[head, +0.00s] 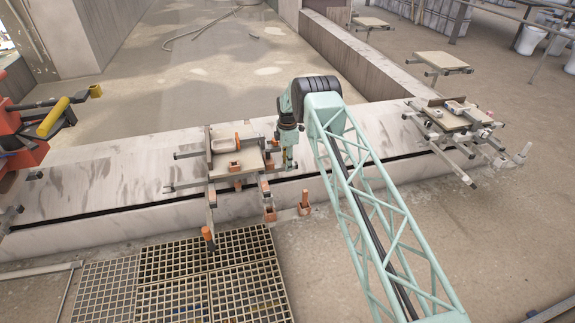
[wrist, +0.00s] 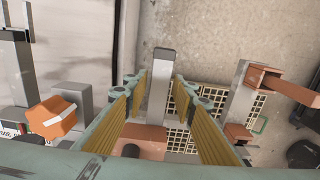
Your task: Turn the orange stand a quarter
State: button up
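The orange stand (head: 252,159) is in the left middle of the head view, on the pale ledge. It has a beige top and several grey arms with orange ends and blocks. My gripper (head: 288,165) points down at the stand's right side. In the wrist view my gripper (wrist: 160,84) is open, with yellow pads on both fingers. A grey bar (wrist: 159,80) of the stand shows between the fingers, with a gap seen on each side. An orange part (wrist: 142,140) lies at the bar's lower end. I cannot tell how deep the bar sits between the pads.
A similar stand with pale and reddish parts (head: 455,118) is at the right of the ledge, another (head: 440,61) behind it. A red machine with a yellow handle (head: 54,117) is at the far left. Floor grating (head: 205,275) lies in front. A dark slot runs along the ledge.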

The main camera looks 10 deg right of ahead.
jog(key=shift+o, duration=0.7)
jog(key=shift+r, duration=0.15)
jog(key=shift+r, duration=0.4)
notch_tip(320, 180, up, 11)
dwell(0.6)
